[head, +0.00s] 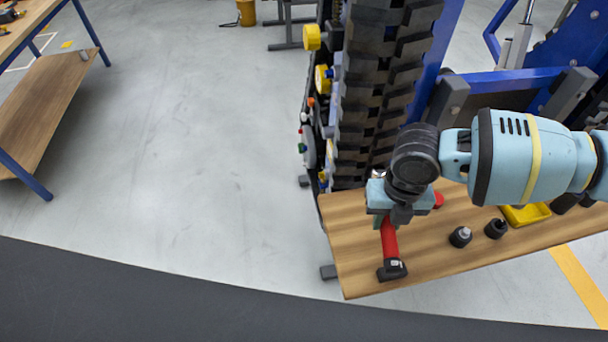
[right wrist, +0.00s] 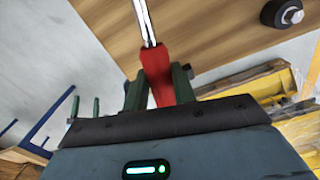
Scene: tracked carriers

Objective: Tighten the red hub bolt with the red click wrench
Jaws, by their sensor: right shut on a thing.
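The red click wrench (head: 389,238) has a red handle with a black end and lies low over the wooden bench top in the head view. My right gripper (head: 388,208) is shut around its handle. In the right wrist view, the red handle (right wrist: 158,72) sits between my two right fingers (right wrist: 160,90), and a chrome shaft runs up from it. A small red spot (head: 311,102), possibly the red hub bolt, shows at the left side of the tracked carrier (head: 375,90), near green and yellow parts. It is too small to be sure. My left gripper is not in view.
The wooden bench top (head: 350,265) also bears black sockets (head: 460,237), a yellow tray (head: 527,214) and a red round thing (head: 438,200). Another bench (head: 55,110) stands at the far left. The grey floor between them is clear.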

